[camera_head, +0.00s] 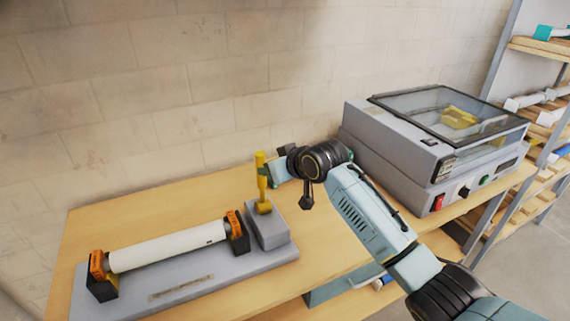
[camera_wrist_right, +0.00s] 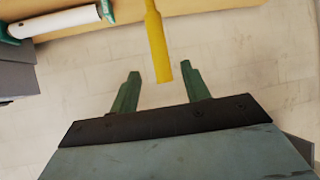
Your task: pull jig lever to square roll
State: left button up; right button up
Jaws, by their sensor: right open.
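The yellow jig lever (camera_head: 261,185) stands upright on the grey block at the right end of the jig base (camera_head: 190,284). The white roll (camera_head: 168,247) lies along the jig between two black-and-orange end holders. My right gripper (camera_head: 266,171) is at the upper part of the lever. In the right wrist view the lever (camera_wrist_right: 157,40) reaches down between the two green fingers of the open gripper (camera_wrist_right: 160,69), with a gap visible on each side. Contact cannot be told. Part of the white roll (camera_wrist_right: 55,22) shows at top left there. My left gripper is out of view.
A grey laminator (camera_head: 425,145) with a clear lid stands right of my right arm on the wooden table (camera_head: 140,215). A shelf rack (camera_head: 548,45) with rolls is at far right. A block wall (camera_head: 180,90) runs behind. Table is bare behind the jig.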

jog(key=shift+v, duration=2.4)
jog(key=s+d+f+m+g+h, duration=0.1)
jog(key=s+d+f, duration=0.4)
jog(key=s, duration=0.4)
jog(key=s+d+f+m+g+h, duration=0.1)
jog(key=s+d+f+g, duration=0.1)
jog(key=s+f, duration=0.6)
jog(key=s+d+f+m+g+h, duration=0.1)
jog(key=s+d+f+h, duration=0.1)
jog(key=s+d+f, duration=0.5)
jog(key=s+d+m+g+h, duration=0.2)
jog(key=s+d, duration=0.2)
jog(key=s, duration=1.2)
notch_tip(320, 180, down, 31)
jog(key=s+g+b, duration=0.1)
jog(key=s+b, duration=0.1)
jog(key=b, duration=0.5)
jog(key=s+d+f+b, duration=0.1)
jog(key=s+f+b, duration=0.2)
jog(key=s+f, duration=0.5)
jog(key=s+d+f+g+b, duration=0.1)
jog(key=s+f+b, duration=0.2)
jog(key=s+f, duration=0.5)
notch_tip(320, 180, down, 5)
jog(key=shift+d+f+n+g, duration=0.15)
jog(key=shift+d+n+g, duration=0.15)
jog(key=shift+d+n, duration=0.1)
